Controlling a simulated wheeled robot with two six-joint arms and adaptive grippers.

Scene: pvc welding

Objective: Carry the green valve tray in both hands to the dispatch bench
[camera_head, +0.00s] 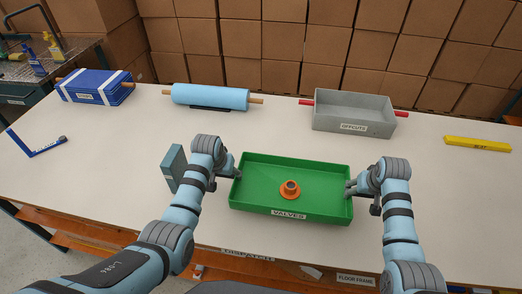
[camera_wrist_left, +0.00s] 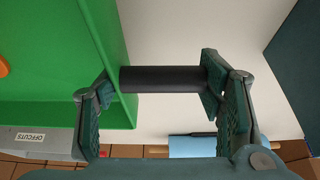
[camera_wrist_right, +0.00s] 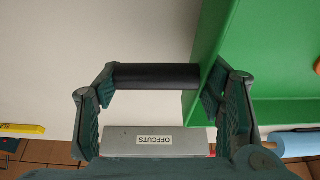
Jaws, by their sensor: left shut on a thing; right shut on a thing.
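The green valve tray (camera_head: 325,205), labelled VALVES, is over the near middle of the dispatch bench (camera_head: 110,180), whose front edge reads DISPATCH. I cannot tell whether its base touches the bench. An orange ring-shaped part with a dark centre (camera_head: 290,189) sits inside. My left gripper (camera_head: 233,172) is at the tray's left end, shut on its black handle (camera_wrist_left: 162,79). My right gripper (camera_head: 351,187) is at the right end, shut on the other black handle (camera_wrist_right: 156,76). The tray's wall also shows in the left wrist view (camera_wrist_left: 60,60) and right wrist view (camera_wrist_right: 240,40).
A teal block (camera_head: 173,168) stands close left of my left gripper. Behind are a strapped blue box (camera_head: 95,86), a light blue roll (camera_head: 210,97) and a grey OFFCUTS bin (camera_head: 352,126). A blue angle tool (camera_head: 38,150) and yellow bar (camera_head: 478,144) lie at the sides.

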